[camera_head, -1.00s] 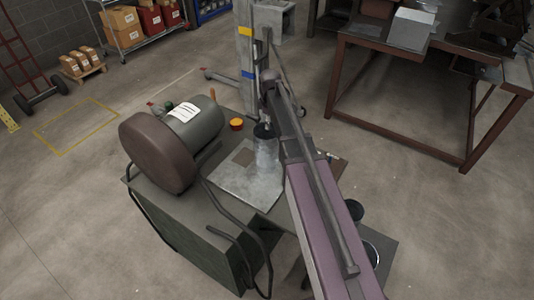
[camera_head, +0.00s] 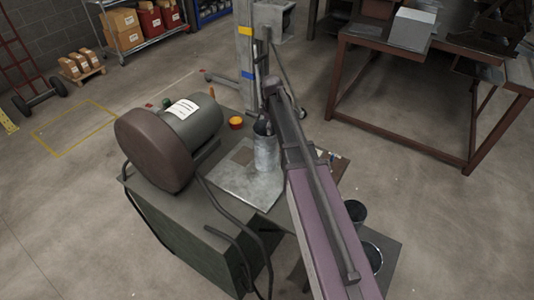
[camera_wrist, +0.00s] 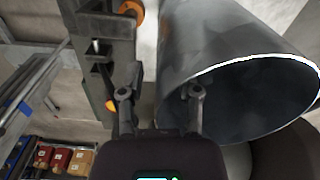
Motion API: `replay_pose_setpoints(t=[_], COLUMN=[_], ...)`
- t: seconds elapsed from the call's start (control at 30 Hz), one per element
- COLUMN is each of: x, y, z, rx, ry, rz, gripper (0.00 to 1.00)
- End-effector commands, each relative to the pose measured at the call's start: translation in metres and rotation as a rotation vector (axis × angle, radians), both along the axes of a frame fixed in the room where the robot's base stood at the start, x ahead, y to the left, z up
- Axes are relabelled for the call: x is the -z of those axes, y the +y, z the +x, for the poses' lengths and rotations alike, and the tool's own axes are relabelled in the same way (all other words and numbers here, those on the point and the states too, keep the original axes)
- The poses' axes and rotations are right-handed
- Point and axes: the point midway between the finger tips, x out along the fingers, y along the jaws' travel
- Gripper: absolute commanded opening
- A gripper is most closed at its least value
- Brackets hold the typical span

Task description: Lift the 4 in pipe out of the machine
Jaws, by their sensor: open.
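The 4 in pipe (camera_head: 266,155) is a grey metal cylinder standing upright on a metal sheet on the machine (camera_head: 185,215). My gripper (camera_head: 268,128) is at the pipe's top rim, partly hidden by my arm. In the wrist view the pipe (camera_wrist: 185,45) fills the right side, its dark open end towards the camera. My gripper (camera_wrist: 159,93) is open there. Its right finger overlaps the left edge of the pipe's opening, and its left finger is outside the pipe. I cannot tell whether either finger touches the wall.
A large brown drum and green motor (camera_head: 190,125) sit left of the pipe. An orange button (camera_head: 236,122) is behind it. A grey post (camera_head: 245,60) rises behind. Dark buckets (camera_head: 356,210) stand at lower right. A brown-framed table (camera_head: 375,45) is at right.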

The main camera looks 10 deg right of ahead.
Motion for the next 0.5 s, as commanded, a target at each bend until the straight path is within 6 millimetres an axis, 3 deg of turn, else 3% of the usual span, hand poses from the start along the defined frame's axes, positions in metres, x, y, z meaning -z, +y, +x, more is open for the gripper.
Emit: replay_pose_setpoints(t=[0.13,0.5], x=[0.0098,0.0104], y=[0.0001,-0.0001], z=[0.0001,0.0001], rx=[0.000,0.001], ry=[0.000,0.000], rz=[0.000,0.000], gripper=[0.44,0.44])
